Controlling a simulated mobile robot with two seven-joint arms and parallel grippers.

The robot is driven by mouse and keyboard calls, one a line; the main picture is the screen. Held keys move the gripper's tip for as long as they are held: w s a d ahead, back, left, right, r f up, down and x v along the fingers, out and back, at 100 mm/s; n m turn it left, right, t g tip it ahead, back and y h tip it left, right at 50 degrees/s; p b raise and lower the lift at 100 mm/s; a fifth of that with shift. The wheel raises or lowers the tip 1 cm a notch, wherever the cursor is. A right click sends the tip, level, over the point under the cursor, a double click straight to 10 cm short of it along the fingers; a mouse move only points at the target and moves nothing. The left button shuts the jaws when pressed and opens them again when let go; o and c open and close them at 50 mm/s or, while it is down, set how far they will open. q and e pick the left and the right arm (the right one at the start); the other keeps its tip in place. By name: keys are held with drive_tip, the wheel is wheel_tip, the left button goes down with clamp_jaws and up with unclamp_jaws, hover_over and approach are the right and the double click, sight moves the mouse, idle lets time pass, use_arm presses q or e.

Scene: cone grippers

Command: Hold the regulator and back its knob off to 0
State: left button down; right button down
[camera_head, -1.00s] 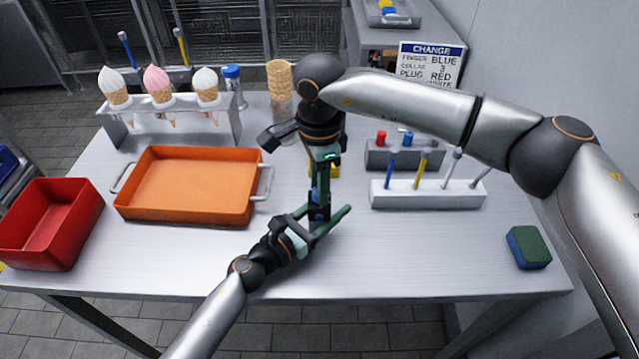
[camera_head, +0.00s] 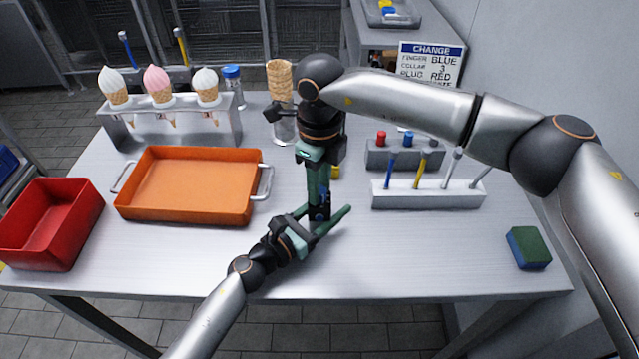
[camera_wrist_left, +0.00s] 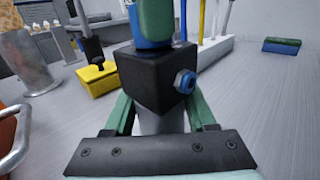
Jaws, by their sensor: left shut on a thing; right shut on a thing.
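The regulator is a black block (camera_wrist_left: 150,82) with a blue hex fitting (camera_wrist_left: 185,81) on its side. It also shows small in the head view (camera_head: 319,214). My left gripper (camera_head: 324,213) is shut on it low down, one green finger on each side, and holds it upright. A blue knob (camera_wrist_left: 158,44) sits on top of the block. My right gripper (camera_head: 319,188) points straight down from above, shut on this knob; its green finger (camera_wrist_left: 156,18) covers most of it. No scale or mark on the knob can be read.
A yellow block with a black top (camera_wrist_left: 97,80) stands just behind the regulator. An orange tray (camera_head: 187,187) and red bin (camera_head: 48,222) lie left, a white tool rack (camera_head: 428,196) and sponge (camera_head: 528,247) right. The table front is clear.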

drive_tip(key=shift+m, duration=0.8)
drive_tip(key=c, duration=0.6)
unclamp_jaws()
wheel_tip(320, 180, up, 12)
use_arm(q)
drive_tip(key=shift+c, duration=0.7)
unclamp_jaws()
drive_tip(key=shift+s, duration=0.1)
